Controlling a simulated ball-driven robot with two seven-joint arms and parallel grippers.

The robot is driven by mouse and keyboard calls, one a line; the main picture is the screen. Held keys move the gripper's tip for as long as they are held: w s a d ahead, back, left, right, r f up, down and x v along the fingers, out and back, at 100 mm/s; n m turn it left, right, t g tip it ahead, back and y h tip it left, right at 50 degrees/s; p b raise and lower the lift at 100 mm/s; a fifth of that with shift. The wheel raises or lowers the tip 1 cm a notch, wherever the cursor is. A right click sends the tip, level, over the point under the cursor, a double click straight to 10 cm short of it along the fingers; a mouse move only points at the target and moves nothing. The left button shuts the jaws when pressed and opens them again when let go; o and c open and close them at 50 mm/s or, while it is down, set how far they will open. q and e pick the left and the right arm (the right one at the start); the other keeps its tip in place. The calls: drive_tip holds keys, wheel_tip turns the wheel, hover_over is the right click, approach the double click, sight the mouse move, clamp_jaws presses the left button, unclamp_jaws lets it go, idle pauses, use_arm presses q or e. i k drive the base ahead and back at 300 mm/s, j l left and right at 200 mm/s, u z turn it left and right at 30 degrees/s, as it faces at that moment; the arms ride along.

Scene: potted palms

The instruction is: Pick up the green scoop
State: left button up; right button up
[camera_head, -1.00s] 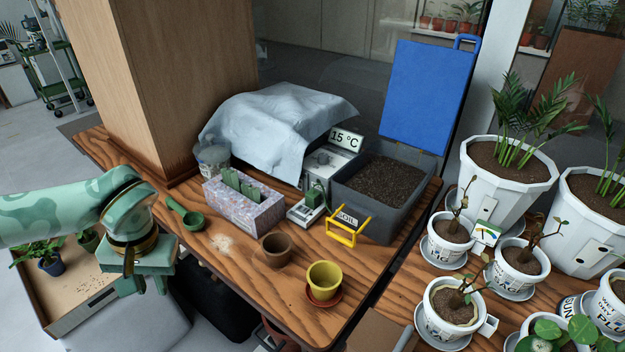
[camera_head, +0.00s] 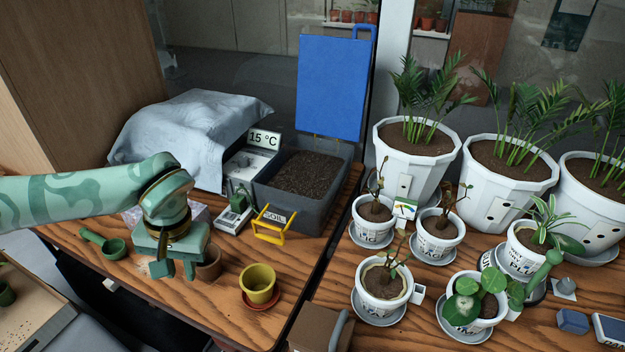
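The green scoop (camera_head: 113,250) lies on the wooden table at the left, its handle pointing up and to the left. My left gripper (camera_head: 173,268) hangs over the table to the right of the scoop, fingers pointing down. Its two fingers stand apart with nothing visible held between them. The gripper and scoop are apart in the picture.
A brown pot (camera_head: 208,265) is partly behind my gripper. A yellow pot (camera_head: 258,284) on a saucer stands right of it. Several potted plants fill the right table.

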sight(115, 249)
drive_tip(key=u, duration=1.35)
